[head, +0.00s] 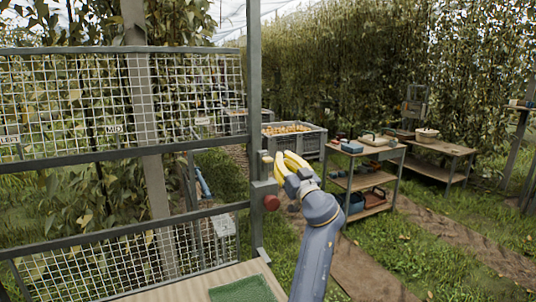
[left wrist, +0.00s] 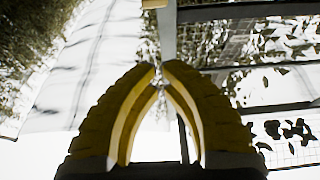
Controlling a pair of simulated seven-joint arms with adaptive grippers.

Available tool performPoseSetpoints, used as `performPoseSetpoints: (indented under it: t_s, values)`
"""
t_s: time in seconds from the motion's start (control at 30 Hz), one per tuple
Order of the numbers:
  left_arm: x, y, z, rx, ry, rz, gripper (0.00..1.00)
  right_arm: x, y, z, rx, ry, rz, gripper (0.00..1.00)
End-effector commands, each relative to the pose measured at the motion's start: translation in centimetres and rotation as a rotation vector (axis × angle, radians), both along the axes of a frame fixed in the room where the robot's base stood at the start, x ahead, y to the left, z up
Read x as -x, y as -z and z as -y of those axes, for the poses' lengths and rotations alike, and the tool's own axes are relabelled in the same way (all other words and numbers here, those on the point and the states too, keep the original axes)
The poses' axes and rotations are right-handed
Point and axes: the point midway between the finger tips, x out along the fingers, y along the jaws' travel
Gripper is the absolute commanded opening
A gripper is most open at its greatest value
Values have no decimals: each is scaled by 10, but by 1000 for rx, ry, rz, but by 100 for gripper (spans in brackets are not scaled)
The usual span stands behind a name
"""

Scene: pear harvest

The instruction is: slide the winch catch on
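A grey winch housing with a red knob (head: 271,202) is on the upright metal post (head: 254,110). A small pale tan block (head: 267,157), perhaps the catch, sits on the post just above it. My right gripper is in neither view.
Mesh panels (head: 70,100) with label plates fill the left side. A grey crate of fruit (head: 300,142) stands behind the gripper. A workbench (head: 365,160) and a lower table (head: 440,148) stand at the right. A green mat (head: 242,290) lies on the ledge below.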

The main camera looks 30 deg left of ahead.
Motion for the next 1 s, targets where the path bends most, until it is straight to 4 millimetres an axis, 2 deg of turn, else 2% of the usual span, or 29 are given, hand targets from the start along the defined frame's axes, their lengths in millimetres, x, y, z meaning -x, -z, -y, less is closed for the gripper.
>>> performPoseSetpoints:
  t_s: [0.47, 0.67, 1.0]
  values:
    - [-2, -3, -5, -1, -2, 2, 0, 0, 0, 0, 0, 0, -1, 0]
    - [-14, -12, -26, -2, -4, 2, 0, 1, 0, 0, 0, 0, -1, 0]
    - [-45, -32, -74, -3, -2, 1, 0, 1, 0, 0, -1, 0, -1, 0]
